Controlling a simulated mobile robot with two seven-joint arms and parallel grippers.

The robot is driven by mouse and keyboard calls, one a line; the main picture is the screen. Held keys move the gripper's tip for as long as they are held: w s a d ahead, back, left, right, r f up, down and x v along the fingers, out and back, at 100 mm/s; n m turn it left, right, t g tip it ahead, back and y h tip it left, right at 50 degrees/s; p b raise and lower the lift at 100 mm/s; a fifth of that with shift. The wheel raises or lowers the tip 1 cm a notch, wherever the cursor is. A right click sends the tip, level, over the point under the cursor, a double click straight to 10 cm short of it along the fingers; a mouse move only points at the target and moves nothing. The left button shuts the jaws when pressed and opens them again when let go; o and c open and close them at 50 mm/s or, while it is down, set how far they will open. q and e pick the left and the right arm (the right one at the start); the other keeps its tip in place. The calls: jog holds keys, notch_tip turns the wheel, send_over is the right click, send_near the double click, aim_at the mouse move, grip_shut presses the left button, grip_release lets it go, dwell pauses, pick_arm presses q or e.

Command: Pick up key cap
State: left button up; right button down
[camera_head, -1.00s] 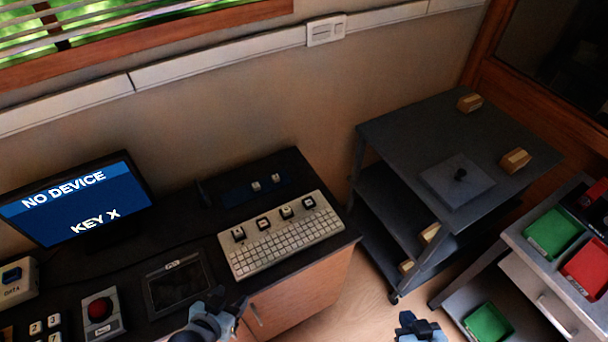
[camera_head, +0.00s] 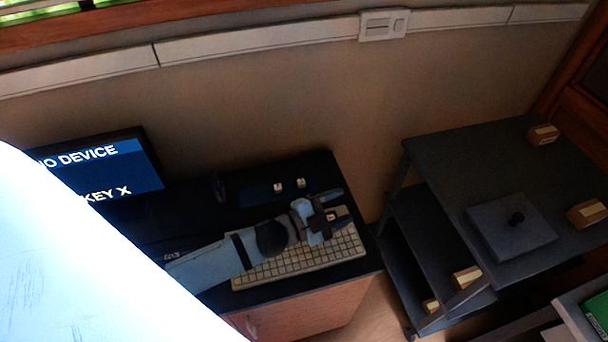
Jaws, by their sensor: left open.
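The pale keyboard (camera_head: 300,262) lies on the dark desk, with my left arm across its upper part. My left gripper (camera_head: 334,211) is open above the keyboard's upper right end. The larger key caps along the keyboard's top row are mostly hidden by the arm and gripper. Two small light key caps (camera_head: 278,187) sit on a dark strip (camera_head: 255,196) behind the keyboard, beyond the gripper. I cannot tell whether anything is between the fingers. My right gripper is out of view.
The monitor (camera_head: 105,172) at left is partly covered by a bright white shape in the foreground; "DEVICE" and "KEY X" are readable. A grey cart (camera_head: 450,165) stands right of the desk, with a square plate (camera_head: 510,228) and wooden blocks (camera_head: 543,134). A gap separates desk and cart.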

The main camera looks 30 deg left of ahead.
pick_arm(q)
jog(key=w+d+r+m+g+h+b, duration=0.15)
jog(key=w+m+g+h+b, duration=0.4)
jog(key=m, duration=0.85)
jog(key=m+g+y+b, duration=0.7)
jog(key=m+y+b, duration=0.5)
jog(key=m, duration=0.3)
send_near(304, 181)
jog(key=x, duration=0.9)
jog(key=shift+w+f, duration=0.1)
jog(key=shift+w, duration=0.05)
jog(key=c, duration=1)
